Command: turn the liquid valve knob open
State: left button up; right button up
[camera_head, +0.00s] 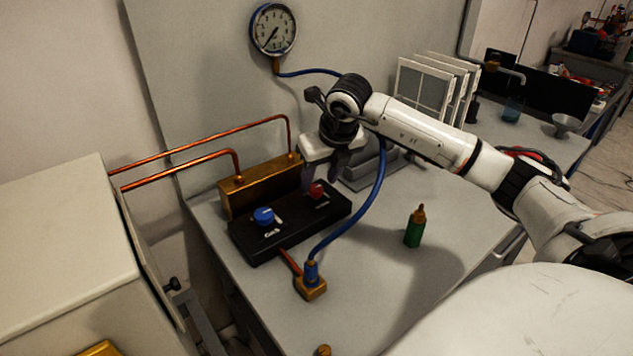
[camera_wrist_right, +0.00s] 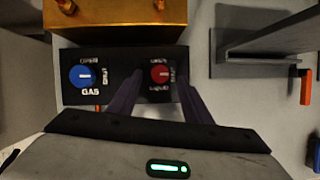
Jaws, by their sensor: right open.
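The black valve block (camera_head: 288,232) sits on the bench and carries two knobs. The blue knob (camera_head: 263,215) is on the left, labelled GAS in the right wrist view (camera_wrist_right: 82,76). My right gripper (camera_head: 321,175) points down over the red knob. Its two dark fingers are apart and appear on either side of the red knob in the wrist view; I cannot tell whether they touch it. My left gripper is out of view.
A brass block (camera_head: 262,186) with copper pipes stands behind the valve block. A blue hose (camera_head: 372,200) runs down to a brass fitting (camera_head: 311,288) in front. A pressure gauge (camera_head: 273,29) hangs on the wall.

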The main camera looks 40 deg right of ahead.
aim_at(316, 188)
jog(key=shift+x, duration=1.15)
jog(key=shift+w+f, duration=0.15)
jog(key=shift+f, duration=0.2)
jog(key=c, duration=1.1)
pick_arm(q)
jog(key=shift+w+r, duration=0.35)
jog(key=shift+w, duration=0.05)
pick_arm(e)
jog(key=shift+o, duration=0.2)
jog(key=shift+d, duration=0.1)
